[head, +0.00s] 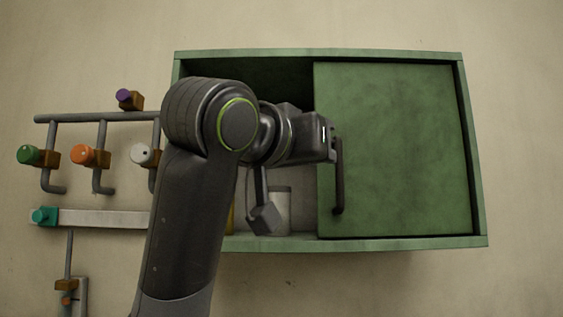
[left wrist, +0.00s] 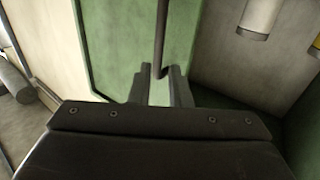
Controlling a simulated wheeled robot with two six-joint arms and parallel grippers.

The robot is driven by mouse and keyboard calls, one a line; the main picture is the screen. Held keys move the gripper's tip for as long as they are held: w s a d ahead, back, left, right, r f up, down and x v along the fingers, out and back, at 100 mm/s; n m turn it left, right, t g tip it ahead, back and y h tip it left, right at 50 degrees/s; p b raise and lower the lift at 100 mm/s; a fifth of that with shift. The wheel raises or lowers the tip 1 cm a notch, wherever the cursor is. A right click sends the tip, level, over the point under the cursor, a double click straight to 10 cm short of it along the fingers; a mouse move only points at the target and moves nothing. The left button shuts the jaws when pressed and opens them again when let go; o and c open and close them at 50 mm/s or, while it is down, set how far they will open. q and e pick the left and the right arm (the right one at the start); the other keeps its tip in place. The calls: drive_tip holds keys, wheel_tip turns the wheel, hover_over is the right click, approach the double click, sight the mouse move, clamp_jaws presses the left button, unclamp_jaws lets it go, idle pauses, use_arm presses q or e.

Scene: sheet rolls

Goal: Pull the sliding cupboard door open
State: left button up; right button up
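A green sliding door (head: 400,150) covers the right half of the green cupboard (head: 360,244) on the wall. The left half stands open. A dark vertical bar handle (head: 338,190) is near the door's left edge. My left gripper (head: 333,142) is at the handle in the head view; my arm hides part of the opening. In the left wrist view, the two fingers (left wrist: 160,75) stand apart on either side of the handle (left wrist: 161,35), near its end, with a narrow gap showing. The door (left wrist: 120,45) shows behind them. My right gripper is out of view.
A pale cylinder (head: 282,208) stands inside the opening, and shows in the left wrist view (left wrist: 260,15). A yellow-marked object (left wrist: 316,42) is beside it. Left of the cupboard are wall pipes (head: 75,118) with coloured knobs. The wall below the cupboard is clear.

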use_arm(q)
drive_tip(key=b+v, duration=0.2)
drive_tip(key=v, duration=0.7)
drive_tip(key=shift+s+b, duration=0.15)
drive_tip(key=shift+b, duration=0.15)
drive_tip(key=shift+f, duration=0.1)
